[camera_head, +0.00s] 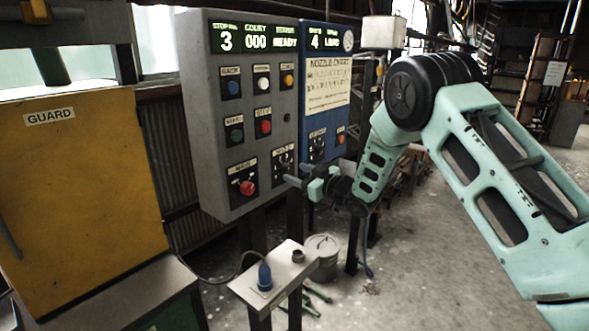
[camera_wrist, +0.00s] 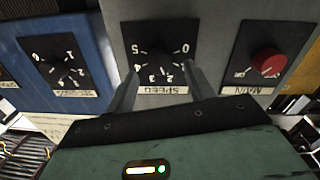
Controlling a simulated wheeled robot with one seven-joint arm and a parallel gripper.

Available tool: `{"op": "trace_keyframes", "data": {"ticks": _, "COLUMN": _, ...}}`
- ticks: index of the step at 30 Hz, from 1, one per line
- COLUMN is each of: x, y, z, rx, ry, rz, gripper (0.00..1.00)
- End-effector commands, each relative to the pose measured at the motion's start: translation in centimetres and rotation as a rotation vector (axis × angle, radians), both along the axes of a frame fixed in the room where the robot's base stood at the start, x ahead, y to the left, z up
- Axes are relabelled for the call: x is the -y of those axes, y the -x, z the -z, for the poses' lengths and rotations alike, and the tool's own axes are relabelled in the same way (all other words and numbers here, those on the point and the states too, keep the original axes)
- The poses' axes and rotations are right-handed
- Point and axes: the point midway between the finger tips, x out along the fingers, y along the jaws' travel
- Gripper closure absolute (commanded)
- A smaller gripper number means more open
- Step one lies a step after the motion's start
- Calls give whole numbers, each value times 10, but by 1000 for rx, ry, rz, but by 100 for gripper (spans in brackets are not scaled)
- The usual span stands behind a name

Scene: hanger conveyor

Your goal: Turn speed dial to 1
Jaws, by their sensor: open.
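The speed dial (camera_wrist: 160,58) is a black knob on a black plate with a scale from 0 to 5, on the grey panel. It looks upside down in the wrist view, and its pointer setting is too unclear to read. In the head view the speed dial (camera_head: 284,160) is at the panel's lower right. My gripper (camera_wrist: 162,68) is open, with one finger on each side of the dial's plate. Whether the fingers touch the knob cannot be told. In the head view my gripper (camera_head: 296,181) is just in front of and below the dial.
A red main switch (camera_wrist: 267,62) on a black plate sits beside the dial. A blue panel (camera_head: 325,110) with its own dial (camera_wrist: 55,62) adjoins the grey control box (camera_head: 200,120). A small stand (camera_head: 245,290) with a blue plug is below. A yellow guard (camera_head: 80,190) is at left.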

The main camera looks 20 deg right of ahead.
Motion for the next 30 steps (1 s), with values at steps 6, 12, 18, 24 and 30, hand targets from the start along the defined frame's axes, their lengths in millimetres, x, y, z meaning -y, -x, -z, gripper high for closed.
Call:
{"op": "trace_keyframes", "data": {"ticks": 6, "x": -11, "y": -16, "z": 0, "rx": 0, "ry": 1, "rz": -1, "gripper": 47}}
{"op": "trace_keyframes", "data": {"ticks": 12, "x": -11, "y": -18, "z": 1, "rx": -1, "ry": 1, "rz": 0, "gripper": 47}}
{"op": "trace_keyframes", "data": {"ticks": 18, "x": -11, "y": -17, "z": 0, "rx": -1, "ry": 1, "rz": 0, "gripper": 69}}
{"op": "trace_keyframes", "data": {"ticks": 24, "x": -11, "y": -17, "z": 0, "rx": 0, "ry": 1, "rz": 0, "gripper": 92}}
{"op": "trace_keyframes", "data": {"ticks": 30, "x": -11, "y": -17, "z": 2, "rx": 16, "ry": 21, "rz": 0, "gripper": 92}}
